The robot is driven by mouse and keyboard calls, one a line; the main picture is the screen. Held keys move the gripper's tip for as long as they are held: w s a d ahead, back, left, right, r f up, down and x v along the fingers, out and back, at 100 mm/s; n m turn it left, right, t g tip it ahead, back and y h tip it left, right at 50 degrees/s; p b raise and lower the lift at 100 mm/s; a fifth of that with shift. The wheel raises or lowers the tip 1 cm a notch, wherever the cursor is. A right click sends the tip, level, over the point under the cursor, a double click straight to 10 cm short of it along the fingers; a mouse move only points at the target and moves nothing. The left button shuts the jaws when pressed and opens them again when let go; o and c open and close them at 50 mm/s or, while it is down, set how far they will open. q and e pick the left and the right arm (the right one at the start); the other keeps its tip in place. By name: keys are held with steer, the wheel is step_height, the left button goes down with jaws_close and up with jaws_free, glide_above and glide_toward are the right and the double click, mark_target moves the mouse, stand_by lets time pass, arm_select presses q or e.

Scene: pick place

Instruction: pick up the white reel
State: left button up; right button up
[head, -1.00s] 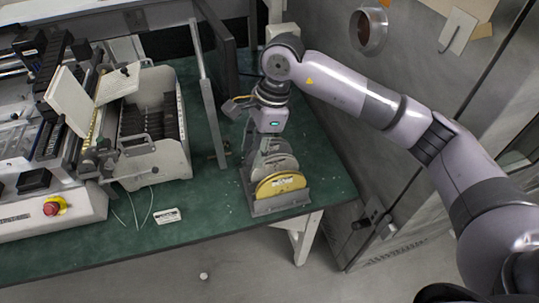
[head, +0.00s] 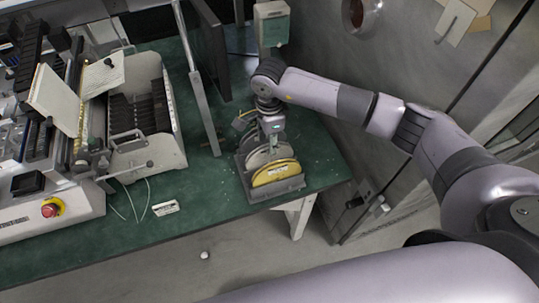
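A pale grey-white reel (head: 257,158) stands upright in a grey rack (head: 279,190) near the right end of the green table. A yellow reel (head: 277,174) stands in front of it and hides its lower part. My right gripper (head: 274,138) points down over the rack, at the top of the reels just behind the yellow one. Its fingertips are small and partly hidden, so I cannot tell whether they are open or touch a reel. My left gripper is not in view.
A grey machine (head: 140,115) with an open lid stands at the left, with a red emergency button (head: 50,210) at its front. A small white label (head: 166,208) lies on the green table (head: 205,205). A grey cabinet (head: 400,60) stands close at the right.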

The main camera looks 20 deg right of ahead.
mark_target(270, 159)
steer(key=shift+s+f, duration=0.1)
steer(key=shift+f, duration=0.1)
step_height(270, 159, down, 4)
steer(key=p, duration=0.2)
steer(key=shift+f+p, duration=0.2)
steer(key=shift+p, duration=0.2)
steer(key=shift+f, duration=0.3)
steer(key=shift+c, duration=0.3)
jaws_close()
